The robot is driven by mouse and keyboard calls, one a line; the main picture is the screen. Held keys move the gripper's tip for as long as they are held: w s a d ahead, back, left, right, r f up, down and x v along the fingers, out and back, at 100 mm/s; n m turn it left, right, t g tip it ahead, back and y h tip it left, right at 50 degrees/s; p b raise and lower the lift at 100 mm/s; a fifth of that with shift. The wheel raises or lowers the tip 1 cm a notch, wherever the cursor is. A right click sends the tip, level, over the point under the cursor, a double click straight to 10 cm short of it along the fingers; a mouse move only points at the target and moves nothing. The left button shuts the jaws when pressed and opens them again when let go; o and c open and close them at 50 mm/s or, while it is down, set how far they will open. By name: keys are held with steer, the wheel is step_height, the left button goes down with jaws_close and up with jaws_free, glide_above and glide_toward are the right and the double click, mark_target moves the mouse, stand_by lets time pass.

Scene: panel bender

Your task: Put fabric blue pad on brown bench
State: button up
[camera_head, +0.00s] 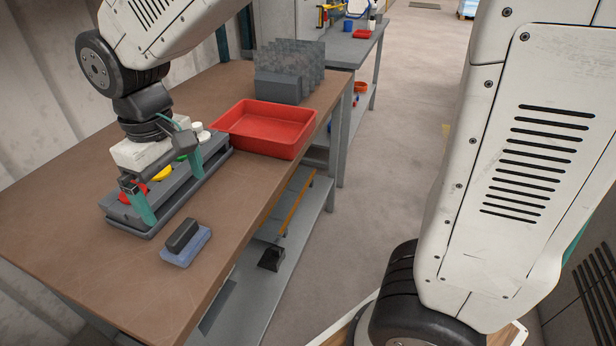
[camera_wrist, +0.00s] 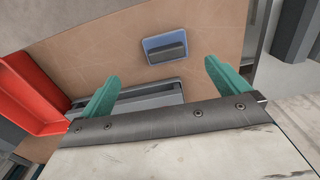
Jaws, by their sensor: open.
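The fabric blue pad (camera_head: 199,252) lies flat on the brown bench (camera_head: 60,210), near its front edge. A dark block (camera_head: 182,235) sits on top of the pad. In the wrist view the pad (camera_wrist: 148,52) shows beyond my fingers with the dark block (camera_wrist: 167,51) on it. My gripper (camera_head: 170,190) is open, with its teal fingers apart and nothing between them. It hangs over the grey button box, up and to the left of the pad in the head view. In the wrist view the gripper (camera_wrist: 160,85) shows its two fingers wide apart.
A grey box (camera_head: 205,176) with red, yellow, green and white buttons is under my gripper. A red tray (camera_head: 268,128) and a grey slotted rack (camera_head: 290,72) stand farther back. A grey lower shelf (camera_head: 262,270) runs under the bench. The bench's left side is clear.

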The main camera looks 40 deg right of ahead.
steer(key=s+d+r+m, duration=0.1)
steer(key=s+d+m, duration=0.2)
steer(key=s+d, duration=0.6)
steer(key=s+d+r+m+t, duration=0.1)
steer(key=s+d+r+m, duration=0.1)
steer(key=s+d, duration=0.7)
steer(key=shift+d+r+m, duration=0.3)
steer(key=shift+d+m, duration=0.5)
steer(key=shift+d, duration=0.05)
